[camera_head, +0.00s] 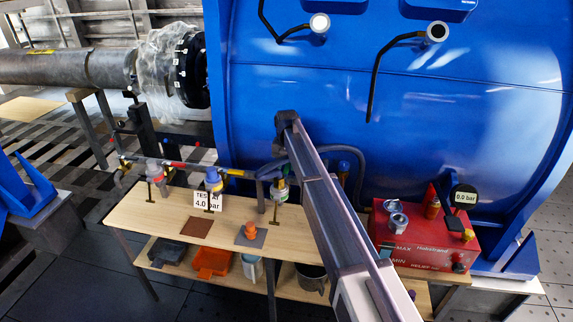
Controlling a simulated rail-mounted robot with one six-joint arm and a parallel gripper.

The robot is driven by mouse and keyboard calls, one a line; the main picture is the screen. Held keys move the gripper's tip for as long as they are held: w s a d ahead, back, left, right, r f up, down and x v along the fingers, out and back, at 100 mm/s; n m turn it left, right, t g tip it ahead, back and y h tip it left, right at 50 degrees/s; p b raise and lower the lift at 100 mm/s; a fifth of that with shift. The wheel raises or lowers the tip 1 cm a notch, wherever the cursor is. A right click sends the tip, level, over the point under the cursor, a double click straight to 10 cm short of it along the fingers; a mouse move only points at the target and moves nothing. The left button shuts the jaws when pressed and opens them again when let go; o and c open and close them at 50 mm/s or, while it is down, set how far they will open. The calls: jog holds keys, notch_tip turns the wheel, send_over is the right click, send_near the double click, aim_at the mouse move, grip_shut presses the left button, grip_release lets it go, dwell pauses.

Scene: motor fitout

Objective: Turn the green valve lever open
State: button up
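A valve with a green band (281,188) sits at the right end of the pipe line above the wooden bench, close beside my arm. A small dark handle hangs below it; I cannot tell its exact setting. A blue-topped valve (213,181) and a reddish-grey valve (154,171) stand on the same line to its left, each with a similar handle below. My arm crosses from the lower right up to a dark joint just above the green valve. My gripper cannot be made out; it seems hidden behind the arm.
The wooden bench (140,212) holds a "4.0 bar" sign (207,201), a brown pad (197,227) and an orange knobbed piece (251,231). A red pump box (425,240) with a gauge (464,196) reading 0.0 bar is at right. A big blue casing (470,110) rises behind.

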aim_at(287, 167)
jog(key=shift+o, duration=0.4)
notch_tip(287, 167, up, 11)
jog(key=p, duration=1)
jog(key=shift+p, duration=0.4)
jog(key=shift+f, duration=0.1)
